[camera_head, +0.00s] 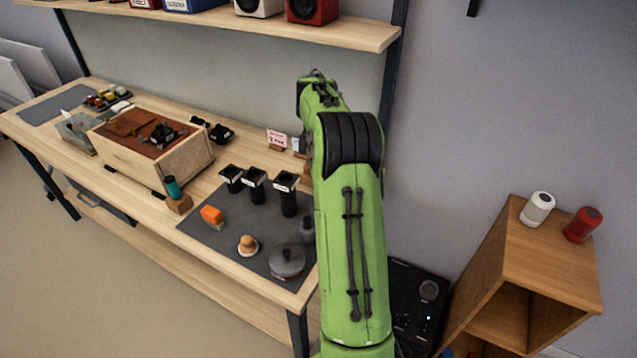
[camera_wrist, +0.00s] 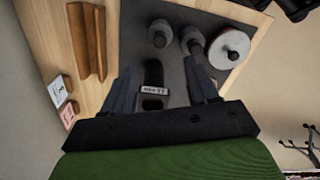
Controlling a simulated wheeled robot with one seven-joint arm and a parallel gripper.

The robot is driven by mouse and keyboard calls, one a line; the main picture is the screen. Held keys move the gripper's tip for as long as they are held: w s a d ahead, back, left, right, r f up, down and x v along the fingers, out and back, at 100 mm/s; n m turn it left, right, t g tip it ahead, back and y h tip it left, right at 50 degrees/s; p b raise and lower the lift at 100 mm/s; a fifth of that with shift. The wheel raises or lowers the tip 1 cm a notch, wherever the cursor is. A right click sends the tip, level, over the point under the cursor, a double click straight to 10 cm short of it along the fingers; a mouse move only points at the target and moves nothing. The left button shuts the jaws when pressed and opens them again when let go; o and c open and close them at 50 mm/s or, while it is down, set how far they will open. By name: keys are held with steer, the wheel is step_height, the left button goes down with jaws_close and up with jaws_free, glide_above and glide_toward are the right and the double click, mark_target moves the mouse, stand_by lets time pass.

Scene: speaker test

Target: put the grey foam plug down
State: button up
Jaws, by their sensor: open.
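My gripper (camera_wrist: 162,88) is open in the wrist view, with its two dark fingers apart. A black cup with a white label (camera_wrist: 154,90) shows between them, and I see nothing clamped. Beyond the fingertips on the dark mat stand a grey rounded piece (camera_wrist: 160,33), a second grey piece (camera_wrist: 193,40) and a round grey disc with a knob (camera_wrist: 229,48). I cannot tell which of these is the foam plug. In the head view a grey piece (camera_head: 307,229) and a knobbed grey disc (camera_head: 287,262) show beside my green arm, which hides my gripper.
Several labelled black cups (camera_head: 255,185) stand on the dark mat (camera_head: 220,238). An orange block (camera_head: 211,215) and a round tan knob (camera_head: 248,245) are in front. A wooden box (camera_head: 150,160) stands left. Wooden pieces (camera_wrist: 88,40) and small signs (camera_wrist: 62,100) flank the mat.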

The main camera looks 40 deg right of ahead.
steer(key=s+a+r+m+t+h, duration=0.1)
steer(key=s+a+r+m, duration=0.1)
steer(key=a+r, duration=0.55)
steer(key=s+a+r+m+t+h, duration=0.1)
steer(key=s+a+r, duration=0.25)
steer(key=a, duration=0.65)
steer(key=s+a+f+m+t+y, duration=0.1)
steer(key=s+a+m+t+y, duration=0.1)
steer(key=s+a, duration=1.1)
steer(key=s+m+t, duration=0.1)
steer(key=s+m, duration=0.1)
steer(key=shift+s+a+f+m+t, duration=0.2)
steer(key=shift+s+m+t, duration=0.1)
steer(key=shift+m, duration=0.1)
step_height(320, 180, up, 2)
steer(key=shift+d+r+p, duration=0.1)
steer(key=shift+r+p, duration=0.05)
steer(key=shift+p, duration=0.9)
